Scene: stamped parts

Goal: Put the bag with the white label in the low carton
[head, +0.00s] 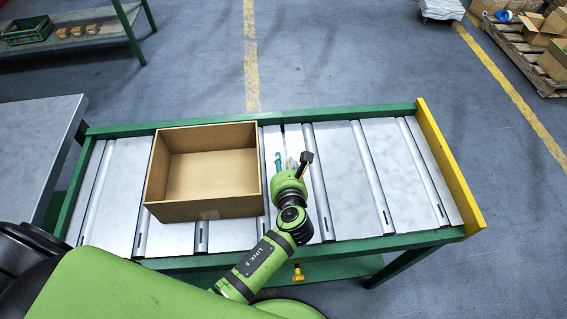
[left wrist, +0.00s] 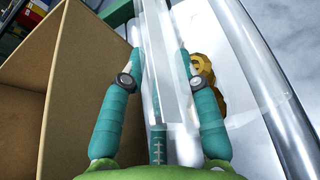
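The low carton (head: 208,208) stands open and empty on the roller table. Its brown wall (left wrist: 78,90) fills the left of the left wrist view. My left gripper (head: 290,162) is over the rollers, just right of the carton. Brass-coloured parts (left wrist: 203,70) show in the bag behind the right finger. A pale patch lies lower right of them; I cannot tell whether it is the label. My right gripper is not in view.
The roller table (head: 350,205) has a green frame and a yellow end board (head: 450,165) at the right. Its right part is clear. A grey table (head: 35,135) stands at the left. A pallet with cartons (head: 530,50) is far off at the upper right.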

